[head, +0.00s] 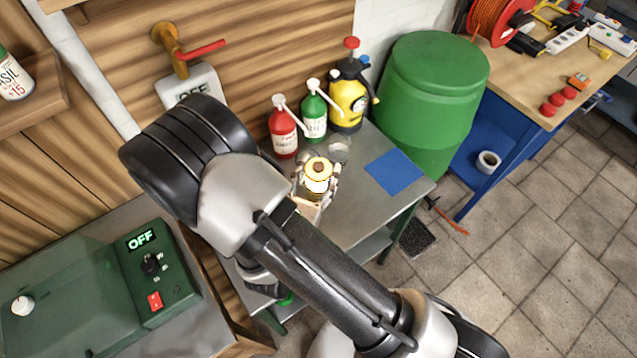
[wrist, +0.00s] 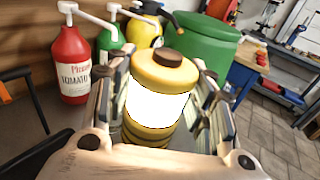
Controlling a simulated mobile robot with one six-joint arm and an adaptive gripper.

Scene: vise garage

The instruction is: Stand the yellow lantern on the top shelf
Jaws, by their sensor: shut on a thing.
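The yellow lantern (head: 318,171) has a yellow cap with a brown knob and a bright white glowing middle. It is upright between the fingers of my gripper (head: 317,186), over the small metal table. In the wrist view the lantern (wrist: 157,95) fills the middle, with a finger of my gripper (wrist: 160,105) on each side. My gripper is shut on it. The lantern's base is partly hidden, so I cannot tell whether it touches the table.
Red (head: 283,130) and green (head: 315,115) pump bottles and a yellow sprayer (head: 347,98) stand behind the lantern. A blue square (head: 394,172) lies right of it on the metal table (head: 362,222). A green barrel (head: 432,95) stands behind. A green machine (head: 95,280) is at lower left.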

